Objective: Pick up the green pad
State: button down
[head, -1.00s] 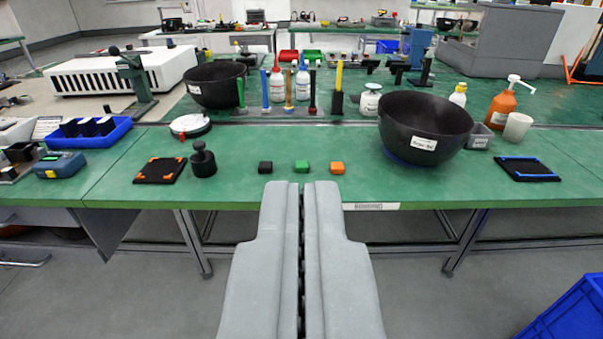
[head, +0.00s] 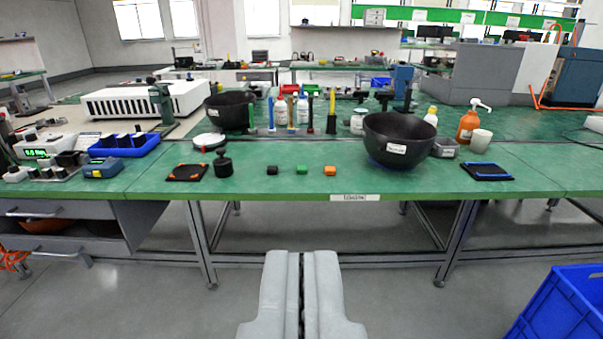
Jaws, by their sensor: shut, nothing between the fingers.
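The green pad (head: 302,170) is a small block on the green bench top, near its front edge. It sits between a black block (head: 272,170) on its left and an orange block (head: 330,171) on its right, with gaps between them. My gripper (head: 301,254) shows at the bottom centre of the head view. Its two grey fingers are together with nothing between them. In the picture it is below the bench's front edge, in line with the green pad and apart from it.
A large black bowl (head: 402,141) stands right of the blocks. A black weight (head: 223,163) and an orange-cornered mat (head: 187,172) lie left; a blue-edged mat (head: 487,171) lies far right. Upright tools and bottles stand behind. A blue crate (head: 565,308) is on the floor at right.

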aim_at(300, 170)
jog(key=i, duration=0.85)
